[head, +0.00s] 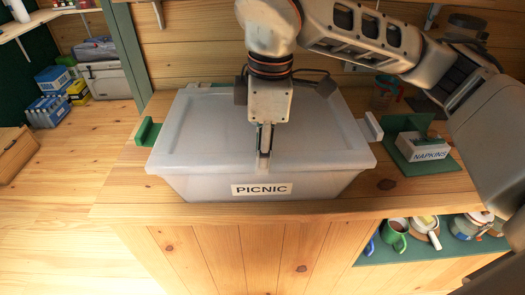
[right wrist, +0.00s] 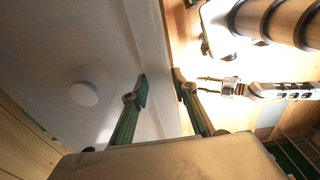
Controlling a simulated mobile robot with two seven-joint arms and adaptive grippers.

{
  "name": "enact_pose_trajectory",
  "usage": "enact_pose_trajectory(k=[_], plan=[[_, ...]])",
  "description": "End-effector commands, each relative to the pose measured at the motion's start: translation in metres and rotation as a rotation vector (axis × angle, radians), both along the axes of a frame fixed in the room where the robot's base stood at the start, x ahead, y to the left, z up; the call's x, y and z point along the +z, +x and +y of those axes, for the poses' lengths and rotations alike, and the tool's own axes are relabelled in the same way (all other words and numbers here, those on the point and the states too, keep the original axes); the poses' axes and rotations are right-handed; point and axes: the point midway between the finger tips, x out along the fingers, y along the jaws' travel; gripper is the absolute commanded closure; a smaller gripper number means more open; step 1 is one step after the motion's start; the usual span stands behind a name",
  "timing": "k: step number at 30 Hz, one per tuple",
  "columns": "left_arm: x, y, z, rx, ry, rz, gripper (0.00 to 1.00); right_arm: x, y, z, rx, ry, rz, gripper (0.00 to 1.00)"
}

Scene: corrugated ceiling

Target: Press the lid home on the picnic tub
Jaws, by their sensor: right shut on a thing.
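The pale picnic tub (head: 320,184) stands on the wooden counter with a "PICNIC" label on its front. Its translucent lid (head: 205,125) lies over the top; I cannot tell whether its rim is fully seated. My right gripper (head: 264,152) reaches down to the middle of the lid's front edge. In the right wrist view its two fingers (right wrist: 164,90) stand either side of the pale rim, shut on it. The lid also fills the left of that view (right wrist: 60,60). A green handle (head: 148,132) shows at the tub's left and a pale one (head: 373,127) at its right. My left gripper (right wrist: 208,85) shows small, its fingers apart.
Mugs (head: 395,235) sit on a shelf below the counter. The wooden wall is close behind. Bare counter (head: 125,185) shows at the front left.

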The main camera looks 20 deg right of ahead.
Motion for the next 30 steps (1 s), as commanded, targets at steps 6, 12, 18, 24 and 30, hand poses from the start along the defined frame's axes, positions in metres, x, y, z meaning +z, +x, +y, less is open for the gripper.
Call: enact_pose_trajectory(k=[6, 12, 18, 24, 30], plan=[[-0.0018, -0.0002, 0.0, 0.0, 0.0, 0.0, 0.64, -0.0008, 0.0001, 0.0, 0.0, 0.001, -0.001, 0.99], [-0.0011, 0.0002, 0.0, 0.0, 0.0, -0.001, 0.64, -0.0005, 0.0002, 0.0, 0.0, 0.001, -0.001, 0.99], [-0.001, 0.0003, -0.0001, 0.0, 0.0, -0.001, 0.64, -0.0005, 0.0002, 0.0, 0.0, 0.001, -0.001, 0.53], [-0.0009, 0.0004, -0.0001, 0.0, 0.0, -0.001, 0.64, -0.0011, -0.0001, -0.0002, 0.0, -0.001, 0.0, 0.5], [-0.001, 0.0004, -0.0001, 0.0, 0.0, -0.001, 0.64, -0.0011, -0.0001, -0.0001, 0.0, 0.0, 0.0, 0.36]])
